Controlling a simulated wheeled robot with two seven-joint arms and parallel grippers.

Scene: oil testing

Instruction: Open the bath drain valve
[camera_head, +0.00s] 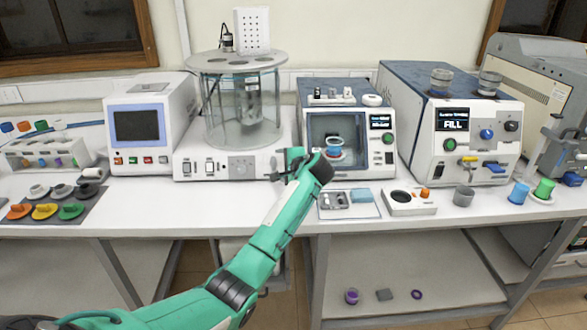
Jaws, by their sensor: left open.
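The bath is a clear glass cylinder (214,112) with a grey round lid (215,63), standing on a white control base (192,170) at the middle left of the bench. My left gripper (277,166) is at the right front corner of this base, with its jaws open. Small dark parts show around its fingertips, and I cannot tell a drain valve apart from the gripper there. I cannot tell whether the fingers touch anything. My right gripper is not in view.
A white device with a dark screen (136,126) stands left of the bath. A windowed chamber device (347,111) stands close on the right, behind my wrist.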

